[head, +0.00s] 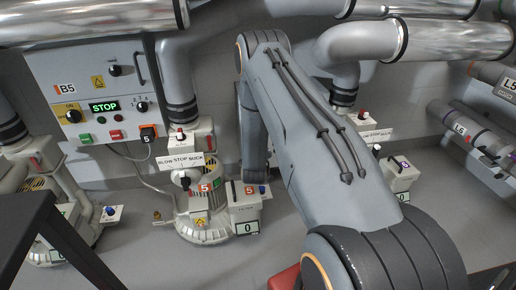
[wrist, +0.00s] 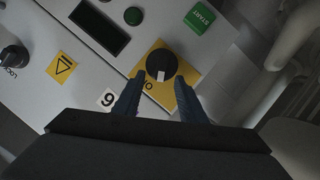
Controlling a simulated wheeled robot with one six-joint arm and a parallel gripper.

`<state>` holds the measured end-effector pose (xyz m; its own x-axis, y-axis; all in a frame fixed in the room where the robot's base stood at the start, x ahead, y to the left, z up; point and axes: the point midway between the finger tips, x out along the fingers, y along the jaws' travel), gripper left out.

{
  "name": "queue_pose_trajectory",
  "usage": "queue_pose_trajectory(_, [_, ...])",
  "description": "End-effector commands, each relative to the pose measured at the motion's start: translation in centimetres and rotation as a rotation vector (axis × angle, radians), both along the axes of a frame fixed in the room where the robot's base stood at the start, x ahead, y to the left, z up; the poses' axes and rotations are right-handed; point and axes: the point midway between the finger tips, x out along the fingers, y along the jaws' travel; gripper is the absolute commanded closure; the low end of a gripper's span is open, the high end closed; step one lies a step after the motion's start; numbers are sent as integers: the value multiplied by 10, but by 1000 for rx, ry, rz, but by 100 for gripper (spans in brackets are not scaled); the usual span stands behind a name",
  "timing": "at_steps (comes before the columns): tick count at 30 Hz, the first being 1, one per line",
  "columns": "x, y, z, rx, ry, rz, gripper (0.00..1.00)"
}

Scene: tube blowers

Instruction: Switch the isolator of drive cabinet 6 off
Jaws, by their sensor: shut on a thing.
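In the wrist view, the isolator is a round black knob (wrist: 161,64) on a yellow plate (wrist: 187,82), on a pale cabinet face seen upside down. A white mark shows at the knob's lower edge in the picture. Upside-down lettering, seemingly ON, lies just below it, partly hidden by a finger. A white label (wrist: 107,98) beside the plate looks like an upside-down 6. My gripper (wrist: 160,88) has its two dark blue fingers on either side of the knob and is shut on it. The fingertips partly cover the plate. My arm hides this place in the head view.
The same cabinet face bears a dark display (wrist: 98,27), a green button (wrist: 199,17) and a warning plate (wrist: 61,67). In the head view, cabinet B5 (head: 90,65) hangs at left, with a blower (head: 200,210) below it. Large pipes (head: 455,42) run across the upper right.

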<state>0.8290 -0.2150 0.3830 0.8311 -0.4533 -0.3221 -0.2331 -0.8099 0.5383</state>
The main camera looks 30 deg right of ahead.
Motion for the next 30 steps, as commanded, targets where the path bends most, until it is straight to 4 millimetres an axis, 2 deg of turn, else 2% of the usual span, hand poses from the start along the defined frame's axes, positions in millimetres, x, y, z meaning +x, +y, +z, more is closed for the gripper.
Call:
queue_pose_trajectory(12, [0,5,-6,-188,57,1,85])
queue_pose_trajectory(29, [0,5,-7,-215,67,-2,85])
queue_pose_trajectory(30, [0,5,-7,-215,67,-2,56])
